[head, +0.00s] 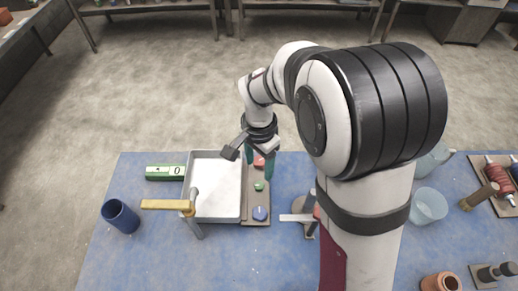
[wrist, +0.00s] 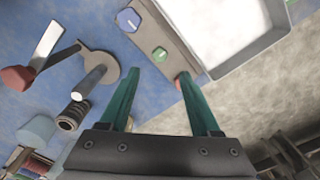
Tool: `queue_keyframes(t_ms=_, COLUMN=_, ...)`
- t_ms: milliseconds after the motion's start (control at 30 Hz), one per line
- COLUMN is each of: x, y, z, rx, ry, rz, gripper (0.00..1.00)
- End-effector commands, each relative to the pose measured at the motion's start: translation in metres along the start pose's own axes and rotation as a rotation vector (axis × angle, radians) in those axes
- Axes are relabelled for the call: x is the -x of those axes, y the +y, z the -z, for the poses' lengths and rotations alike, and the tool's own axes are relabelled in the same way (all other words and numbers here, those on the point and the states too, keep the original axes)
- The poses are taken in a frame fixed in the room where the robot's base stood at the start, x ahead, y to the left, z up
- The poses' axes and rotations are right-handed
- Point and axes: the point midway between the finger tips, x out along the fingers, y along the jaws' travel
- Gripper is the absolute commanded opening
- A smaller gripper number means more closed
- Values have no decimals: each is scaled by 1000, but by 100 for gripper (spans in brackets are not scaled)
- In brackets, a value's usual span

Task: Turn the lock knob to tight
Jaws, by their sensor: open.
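I cannot tell for sure which part is the lock knob. A brown-grey board beside the tray carries a blue many-sided piece (head: 260,213) with a pale mark, a green piece (head: 259,187) and a red piece (head: 259,160). The blue (wrist: 128,20) and green (wrist: 160,54) pieces show clearly in the wrist view; the red one (wrist: 178,83) is partly hidden by a finger. My gripper (head: 261,168) is open, its teal fingers pointing down around the board's far end by the red piece. In the wrist view nothing is held between the fingertips (wrist: 159,78).
A round base with a post (wrist: 92,80) stands right of the board.

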Motion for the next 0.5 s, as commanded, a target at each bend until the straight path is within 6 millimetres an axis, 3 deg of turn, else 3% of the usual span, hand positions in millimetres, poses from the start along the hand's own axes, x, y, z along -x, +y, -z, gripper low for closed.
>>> queue_keyframes(t_ms=100, x=35, y=-1, z=1, rx=-1, ry=3, rz=5, gripper=64)
queue_keyframes(t_ms=200, x=54, y=-1, z=0, rx=0, ry=2, rz=3, gripper=64)
queue_keyframes(t_ms=333, x=67, y=0, z=0, rx=0, ry=1, rz=1, gripper=64)
queue_keyframes(t_ms=500, x=69, y=0, z=0, rx=0, ry=-1, rz=-1, gripper=64)
